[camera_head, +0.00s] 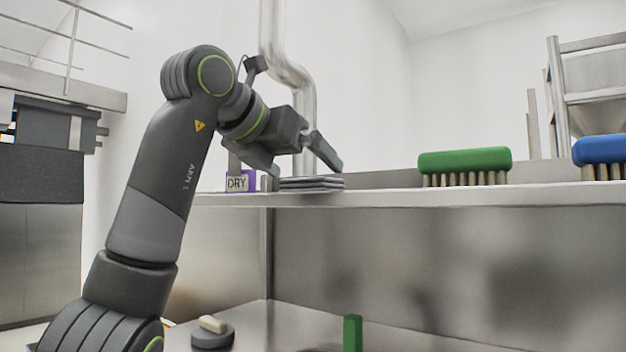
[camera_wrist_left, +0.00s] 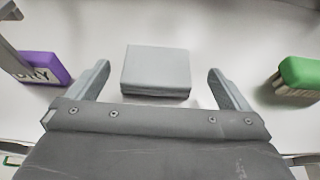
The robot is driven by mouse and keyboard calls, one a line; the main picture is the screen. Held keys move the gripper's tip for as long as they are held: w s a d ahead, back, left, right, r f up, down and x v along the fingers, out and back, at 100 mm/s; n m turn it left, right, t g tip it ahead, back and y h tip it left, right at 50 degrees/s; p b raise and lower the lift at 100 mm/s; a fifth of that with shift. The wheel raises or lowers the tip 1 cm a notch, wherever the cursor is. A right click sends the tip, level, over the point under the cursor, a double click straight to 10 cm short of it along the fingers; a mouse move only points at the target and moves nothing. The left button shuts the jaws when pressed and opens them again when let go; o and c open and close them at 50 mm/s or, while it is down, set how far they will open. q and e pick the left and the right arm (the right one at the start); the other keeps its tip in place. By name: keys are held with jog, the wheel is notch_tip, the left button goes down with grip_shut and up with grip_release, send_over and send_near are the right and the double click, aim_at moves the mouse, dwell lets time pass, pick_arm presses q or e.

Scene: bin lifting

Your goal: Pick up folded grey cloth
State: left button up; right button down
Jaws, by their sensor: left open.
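The folded grey cloth (camera_head: 312,183) lies flat in a layered stack on the upper shelf in the head view. In the left wrist view the cloth (camera_wrist_left: 156,70) is a grey rectangle, centred between the two fingers and a little ahead of them. My left gripper (camera_head: 300,158) is open and empty, just above and beside the cloth. In the left wrist view my left gripper (camera_wrist_left: 165,85) has its fingers spread on either side, wider than the cloth, with a gap at each side. My right gripper is not in view.
A purple block with a DRY label (camera_head: 240,182) stands just left of the cloth. A green brush (camera_head: 465,160) and a blue brush (camera_head: 600,150) stand to the right on the shelf (camera_head: 400,196). A vertical pipe (camera_head: 290,75) rises behind my left gripper.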

pick_arm(q)
jog(key=shift+w+d, duration=0.1)
jog(key=shift+w+d+f+p, duration=0.15)
jog(key=shift+w+f+p, duration=0.15)
jog(key=shift+p, duration=0.25)
jog(key=p+x, duration=0.1)
jog(key=x, duration=0.2)
jog(key=shift+w+d+f+p, duration=0.1)
jog(key=shift+w+f+p, duration=0.1)
jog(key=shift+w+p, duration=0.15)
jog(key=shift+w+d+f, duration=0.1)
jog(key=shift+d+f, duration=0.05)
jog(key=shift+c, duration=0.6)
jog(key=c, duration=0.8)
jog(key=shift+o, duration=0.2)
